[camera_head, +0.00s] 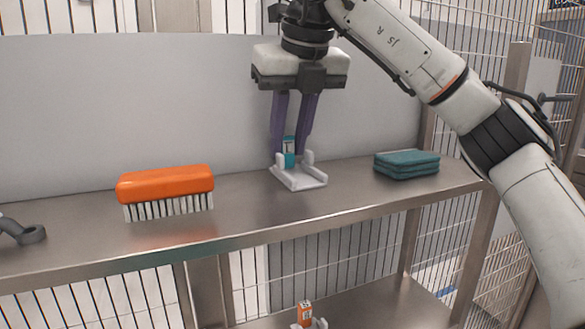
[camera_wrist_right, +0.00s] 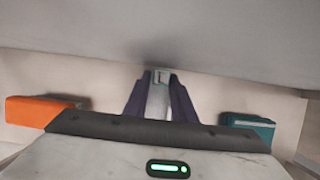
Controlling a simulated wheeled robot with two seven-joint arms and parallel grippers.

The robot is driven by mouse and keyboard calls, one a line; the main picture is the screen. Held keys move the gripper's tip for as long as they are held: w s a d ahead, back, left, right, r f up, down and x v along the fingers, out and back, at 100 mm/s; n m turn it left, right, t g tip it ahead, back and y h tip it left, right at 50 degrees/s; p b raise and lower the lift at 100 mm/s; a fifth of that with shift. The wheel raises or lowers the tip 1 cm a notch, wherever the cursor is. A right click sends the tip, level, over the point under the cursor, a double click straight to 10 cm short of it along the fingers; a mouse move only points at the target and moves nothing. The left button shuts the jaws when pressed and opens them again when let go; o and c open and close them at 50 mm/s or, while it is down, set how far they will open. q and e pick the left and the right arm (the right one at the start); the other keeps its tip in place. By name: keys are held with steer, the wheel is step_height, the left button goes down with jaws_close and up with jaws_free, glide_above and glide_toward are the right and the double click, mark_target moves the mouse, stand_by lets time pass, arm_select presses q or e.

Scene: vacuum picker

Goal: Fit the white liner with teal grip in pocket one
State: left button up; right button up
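The white liner (camera_head: 300,180) with its teal grip (camera_head: 289,158) is upright at the upper shelf, its base looking level with the shelf top. Whether it touches the shelf is hard to tell. My right gripper (camera_head: 289,151) comes down from above, its purple fingers on either side of the teal grip and seeming to press on it. The right wrist view also shows the fingertips (camera_wrist_right: 160,82) closed in around the grip. Pocket one cannot be made out. My left gripper is not in view.
An orange brush (camera_head: 165,186) stands left of the liner and a stack of teal pads (camera_head: 407,164) lies to its right. A grey ring-ended item (camera_head: 25,234) is at the far left. A piece with an orange grip (camera_head: 305,313) shows on the lower shelf (camera_head: 375,308). A grey panel (camera_head: 130,100) rises behind.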

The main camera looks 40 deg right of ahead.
steer(key=shift+w+d+f, duration=0.15)
steer(key=shift+w+f, duration=0.05)
steer(key=shift+f, duration=0.4)
jaws_close()
steer(key=shift+r, duration=0.1)
